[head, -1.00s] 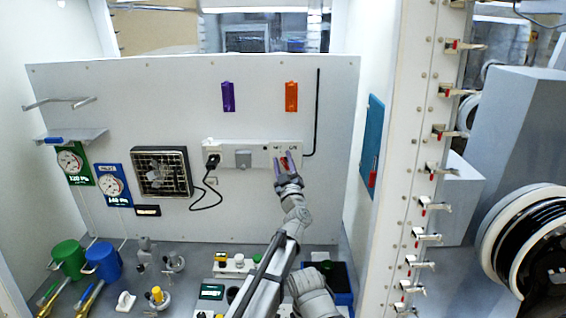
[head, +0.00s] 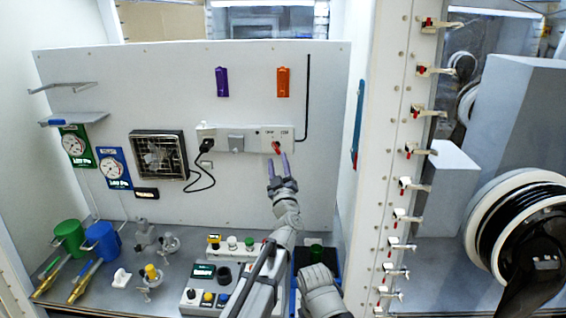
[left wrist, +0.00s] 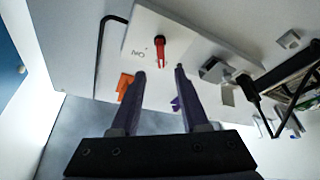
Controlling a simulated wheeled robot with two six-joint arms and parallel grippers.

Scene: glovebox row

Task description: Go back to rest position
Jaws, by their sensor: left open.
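My left gripper (head: 279,170) is open and empty in front of the back panel, just below the red rotary switch (head: 276,147). In the left wrist view its two fingers (left wrist: 159,78) are spread apart, with the red switch handle (left wrist: 159,47) beyond them on its white box (left wrist: 178,30). The fingers look apart from the handle. In the head view a grey arm part of mine shows at the bottom, right of the left arm; my right gripper cannot be made out.
A black plug (head: 206,146) with a cable sits in the white strip. Below are a control box (head: 200,284), a blue tray (head: 334,262), and blue (head: 103,240) and green (head: 70,238) cans at left. A post with several small valves (head: 401,182) stands at right.

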